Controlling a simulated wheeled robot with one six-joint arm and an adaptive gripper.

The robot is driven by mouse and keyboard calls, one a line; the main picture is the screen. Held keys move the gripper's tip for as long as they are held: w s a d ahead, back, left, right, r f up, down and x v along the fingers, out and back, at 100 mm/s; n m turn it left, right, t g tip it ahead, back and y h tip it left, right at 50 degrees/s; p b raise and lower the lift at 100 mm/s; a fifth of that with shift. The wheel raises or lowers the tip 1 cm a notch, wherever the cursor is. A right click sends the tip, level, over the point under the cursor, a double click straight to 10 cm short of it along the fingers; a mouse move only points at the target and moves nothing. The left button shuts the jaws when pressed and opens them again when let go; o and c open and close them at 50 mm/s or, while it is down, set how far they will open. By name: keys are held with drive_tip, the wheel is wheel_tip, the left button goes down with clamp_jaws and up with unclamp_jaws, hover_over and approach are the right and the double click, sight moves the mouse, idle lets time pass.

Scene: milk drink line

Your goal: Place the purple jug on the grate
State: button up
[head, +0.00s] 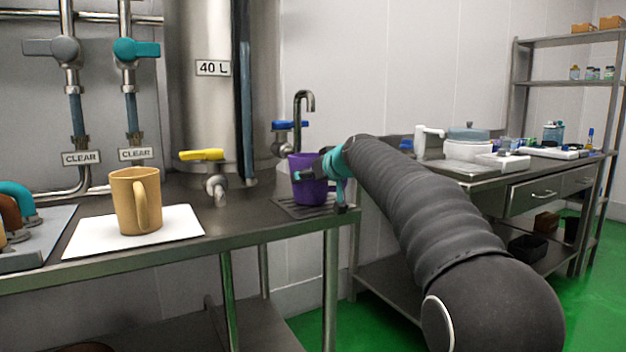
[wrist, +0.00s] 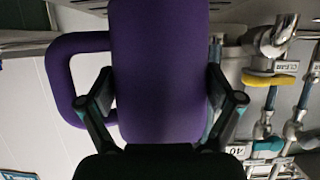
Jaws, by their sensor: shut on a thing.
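The purple jug (head: 309,180) is at the right end of the steel bench, under the curved spout (head: 304,101), in the head view. It is upright, at the dark slatted grate (head: 290,208); I cannot tell whether its base touches the slats. My gripper (head: 318,176) reaches in from the right and is shut on the jug. In the wrist view, the jug (wrist: 160,75) fills the middle between both fingers, with its handle at the left. The wrist picture appears upside down.
A tan mug (head: 136,202) stands on a white mat (head: 82,236) at the left. A yellow-handled tap (head: 201,155) juts from the steel tank (head: 203,110) left of the jug. A blue-handled valve (head: 289,125) is by the spout. A second bench (head: 470,172) is at the right.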

drive_tip(key=shift+f, duration=0.15)
drive_tip(key=o, duration=1.2)
drive_tip(key=shift+r, duration=0.25)
drive_tip(key=b+v, duration=0.1)
drive_tip(key=v, duration=1.1)
drive_tip(key=shift+b, duration=0.4)
